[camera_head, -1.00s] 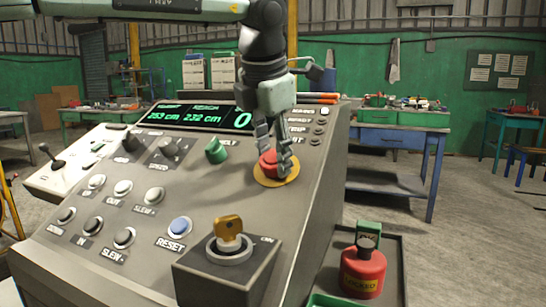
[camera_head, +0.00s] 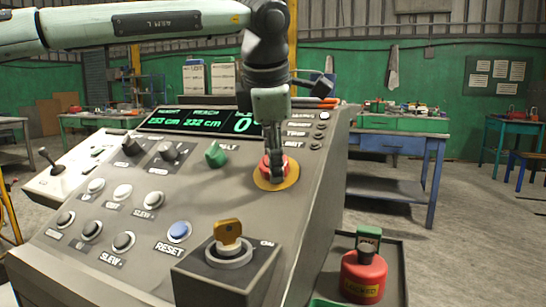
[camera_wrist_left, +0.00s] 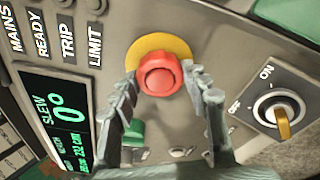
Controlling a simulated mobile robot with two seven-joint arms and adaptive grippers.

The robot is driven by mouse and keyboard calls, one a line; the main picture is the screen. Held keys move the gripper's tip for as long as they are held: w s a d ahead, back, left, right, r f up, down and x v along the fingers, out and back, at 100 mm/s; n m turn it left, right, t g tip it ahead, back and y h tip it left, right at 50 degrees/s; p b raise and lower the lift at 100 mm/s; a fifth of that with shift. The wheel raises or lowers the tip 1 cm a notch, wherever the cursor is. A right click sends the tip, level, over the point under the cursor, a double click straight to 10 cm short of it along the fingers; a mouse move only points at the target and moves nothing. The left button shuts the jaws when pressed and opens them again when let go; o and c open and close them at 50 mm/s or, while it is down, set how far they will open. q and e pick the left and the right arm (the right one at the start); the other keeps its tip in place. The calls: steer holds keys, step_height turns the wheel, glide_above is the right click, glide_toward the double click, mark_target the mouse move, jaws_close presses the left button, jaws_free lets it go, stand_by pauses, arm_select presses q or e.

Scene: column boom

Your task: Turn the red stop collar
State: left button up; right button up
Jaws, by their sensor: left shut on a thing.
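The red stop collar (camera_head: 266,166) is a round red knob on a yellow disc (camera_head: 263,183), on the sloping face of the grey control panel. My left gripper (camera_head: 277,176) reaches down onto it from above, its fingers seen nearly edge-on and covering part of the knob. In the left wrist view the collar (camera_wrist_left: 160,75) sits between the two fingertips, one on each side, with the yellow disc behind it. The left gripper is shut on the collar. My right gripper is in neither view.
A yellow key switch (camera_head: 228,234) on a raised box and a blue reset button (camera_head: 179,231) sit nearer on the panel. A green knob (camera_head: 215,154) is left of the collar. A red padlock-like item (camera_head: 362,278) stands right of the panel.

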arm_select(q)
steer(key=shift+f, duration=0.15)
steer(key=o, duration=1.2)
steer(key=shift+w, duration=0.1)
steer(key=shift+c, duration=0.2)
steer(key=v, duration=1.2)
